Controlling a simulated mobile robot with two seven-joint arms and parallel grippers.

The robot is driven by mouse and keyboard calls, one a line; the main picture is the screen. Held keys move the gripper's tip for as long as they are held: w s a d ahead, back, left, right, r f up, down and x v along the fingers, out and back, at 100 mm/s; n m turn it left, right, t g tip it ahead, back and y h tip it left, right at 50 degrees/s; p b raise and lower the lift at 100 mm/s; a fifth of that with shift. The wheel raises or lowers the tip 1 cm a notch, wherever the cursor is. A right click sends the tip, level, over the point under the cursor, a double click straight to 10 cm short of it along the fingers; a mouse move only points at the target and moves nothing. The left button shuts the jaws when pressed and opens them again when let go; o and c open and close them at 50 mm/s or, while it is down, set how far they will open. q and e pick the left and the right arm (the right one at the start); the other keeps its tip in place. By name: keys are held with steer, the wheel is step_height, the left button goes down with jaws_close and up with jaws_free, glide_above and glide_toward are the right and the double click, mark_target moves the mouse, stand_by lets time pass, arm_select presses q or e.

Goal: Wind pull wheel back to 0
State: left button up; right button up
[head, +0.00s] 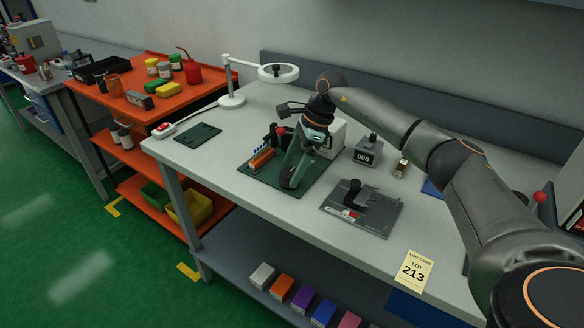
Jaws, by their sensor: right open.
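The tape payoff fixture stands on a dark green mat (255,178) on the bench, with an orange block (262,158) at its left. My right gripper (291,178) points down over the fixture's right side, open, its fingers low near the mat. The gripper and wrist cover much of the fixture, so I cannot make out the pull wheel clearly or tell whether a finger touches it. A grey counter box (368,152) to the right of the mat reads 000. My left gripper is out of view.
A grey plate with a black post (360,208) lies in front of the counter. A lot card (413,270) reading 213 is at the front edge. A white ring lamp (278,73) stands behind, a dark green pad (198,133) lies left. An orange cart (150,112) stands further left.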

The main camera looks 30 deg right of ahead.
steer(key=v, duration=1.1)
steer(key=shift+s+d+r, duration=0.15)
steer(key=shift+d+r, duration=0.1)
steer(key=shift+r, duration=0.1)
